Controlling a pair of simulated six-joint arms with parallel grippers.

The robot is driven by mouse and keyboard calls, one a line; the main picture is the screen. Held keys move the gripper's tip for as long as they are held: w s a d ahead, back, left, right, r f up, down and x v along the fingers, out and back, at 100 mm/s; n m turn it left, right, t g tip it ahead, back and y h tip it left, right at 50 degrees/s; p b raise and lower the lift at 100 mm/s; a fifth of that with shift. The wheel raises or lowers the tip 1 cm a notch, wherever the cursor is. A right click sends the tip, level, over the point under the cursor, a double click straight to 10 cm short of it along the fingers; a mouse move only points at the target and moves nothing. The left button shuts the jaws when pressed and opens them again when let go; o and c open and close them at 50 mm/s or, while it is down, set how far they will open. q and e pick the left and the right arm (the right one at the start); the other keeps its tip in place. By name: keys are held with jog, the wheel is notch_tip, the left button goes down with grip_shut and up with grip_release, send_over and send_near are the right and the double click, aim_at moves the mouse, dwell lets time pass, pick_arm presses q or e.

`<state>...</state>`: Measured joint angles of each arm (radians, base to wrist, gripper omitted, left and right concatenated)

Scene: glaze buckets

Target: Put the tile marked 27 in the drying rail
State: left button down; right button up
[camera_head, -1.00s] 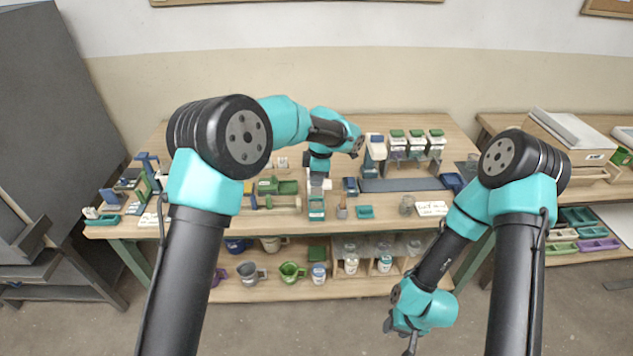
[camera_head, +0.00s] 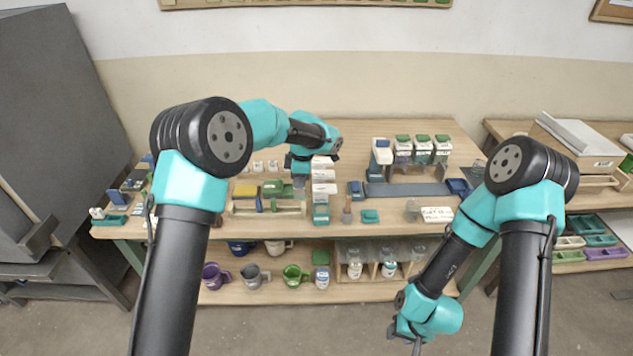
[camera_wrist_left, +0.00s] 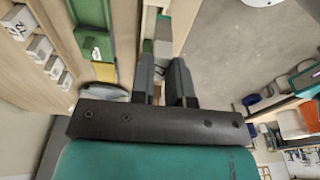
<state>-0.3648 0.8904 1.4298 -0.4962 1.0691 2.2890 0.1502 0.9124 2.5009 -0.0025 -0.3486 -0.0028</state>
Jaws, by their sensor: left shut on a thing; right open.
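I cannot tell which is marked 27. My right gripper (camera_head: 416,346) is open, low in front of the bench.
A green box (camera_head: 277,188) lies behind the rail. A column of white blocks (camera_head: 323,175) stands close to the right of my left gripper. Jars (camera_head: 422,150) on a stand are at the back right. Mugs (camera_head: 252,276) are on the lower shelf.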

pick_arm(q)
jog(key=a, duration=0.3)
jog(key=shift+w+a+f, duration=0.25)
jog(key=shift+w+f, duration=0.1)
jog(key=shift+f, duration=0.1)
jog(key=shift+f, duration=3.35)
jog(key=shift+f, duration=0.3)
jog(key=c, duration=1)
grip_release()
jog(key=shift+r, duration=0.1)
jog(key=shift+r, duration=3.4)
jog(key=shift+a, duration=0.1)
